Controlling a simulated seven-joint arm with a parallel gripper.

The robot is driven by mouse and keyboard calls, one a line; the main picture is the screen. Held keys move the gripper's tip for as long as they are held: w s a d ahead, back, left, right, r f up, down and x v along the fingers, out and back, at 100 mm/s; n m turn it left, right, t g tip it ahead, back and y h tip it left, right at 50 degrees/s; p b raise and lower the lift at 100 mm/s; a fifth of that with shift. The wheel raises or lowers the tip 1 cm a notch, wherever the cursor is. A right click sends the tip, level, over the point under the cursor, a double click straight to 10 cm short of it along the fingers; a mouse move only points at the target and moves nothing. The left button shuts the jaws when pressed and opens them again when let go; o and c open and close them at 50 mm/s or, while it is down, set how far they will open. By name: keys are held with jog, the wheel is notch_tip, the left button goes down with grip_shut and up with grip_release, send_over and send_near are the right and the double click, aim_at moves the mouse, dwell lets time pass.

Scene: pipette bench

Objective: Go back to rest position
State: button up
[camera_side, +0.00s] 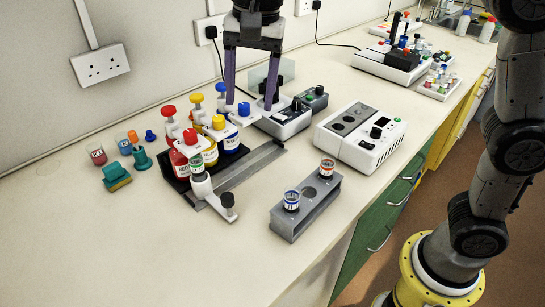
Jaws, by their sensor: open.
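My gripper (251,78) hangs at the top centre of the view with its two long purple fingers pointing down. The fingers are apart, with nothing seen between them. It is above and behind the bottle rack, near the wall.
A grey block (294,228) holds two small vials. A white device (359,137) and a grey device (287,122) stand to the right. A teal item (116,177) and small beakers (97,155) are at left. The front left bench is clear.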

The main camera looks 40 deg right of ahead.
jog(key=s+d+r+n+t, duration=0.1)
jog(key=s+d+t, duration=0.2)
jog(key=s+d, duration=1.05)
jog(key=s+d+f+n+t, duration=0.1)
jog(key=s+d+f+n, duration=0.2)
jog(key=s+f+n, duration=0.5)
jog(key=shift+d+f+n+h, duration=0.3)
jog(key=shift+f+n, duration=0.4)
jog(key=shift+f, duration=0.6)
